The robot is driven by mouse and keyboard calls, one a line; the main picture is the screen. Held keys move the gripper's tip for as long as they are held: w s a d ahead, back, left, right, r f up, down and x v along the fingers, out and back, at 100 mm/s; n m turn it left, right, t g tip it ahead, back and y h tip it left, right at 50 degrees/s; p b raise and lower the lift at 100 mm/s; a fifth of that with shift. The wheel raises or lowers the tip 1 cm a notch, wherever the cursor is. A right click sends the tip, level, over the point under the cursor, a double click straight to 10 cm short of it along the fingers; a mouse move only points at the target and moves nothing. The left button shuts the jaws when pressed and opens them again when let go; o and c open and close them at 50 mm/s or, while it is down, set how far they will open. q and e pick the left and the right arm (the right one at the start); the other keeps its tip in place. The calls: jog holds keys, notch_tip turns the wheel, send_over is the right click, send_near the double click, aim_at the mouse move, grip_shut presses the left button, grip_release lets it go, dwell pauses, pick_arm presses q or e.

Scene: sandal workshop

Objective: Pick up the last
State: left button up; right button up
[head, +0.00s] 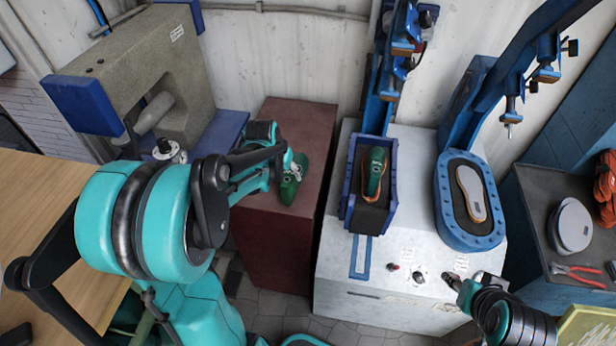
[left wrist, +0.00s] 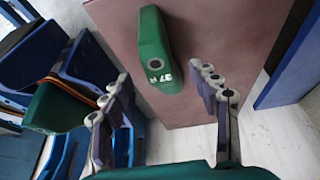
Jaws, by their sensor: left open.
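A green shoe last (head: 291,187) lies on top of the red-brown cabinet. In the left wrist view the last (left wrist: 153,45) shows the white marking "37 R" and a dark round hole near its end. My left gripper (head: 290,165) is at the near-wall end of this last. In the left wrist view its open fingers (left wrist: 163,84) spread on both sides of that end; contact cannot be told. A second green last (head: 376,168) sits with an orange-edged sole in the blue tray. My right gripper (head: 455,283) is small at the white machine's front; its jaws are unclear.
The red-brown cabinet (head: 270,240) is otherwise clear. The white machine (head: 345,270) to its right carries the blue tray (head: 350,205) and a blue oval holder (head: 468,238) with a pale sole. A grey press (head: 180,60) stands at left. Red-handled pliers (head: 580,270) lie on the right bench.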

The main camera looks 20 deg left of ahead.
aim_at(289, 179)
pick_arm(q)
jog(key=b+x, duration=0.3)
jog(key=x, duration=0.4)
jog(key=shift+w+f, duration=0.1)
jog(key=shift+f, duration=0.05)
jog(key=c, duration=1.3)
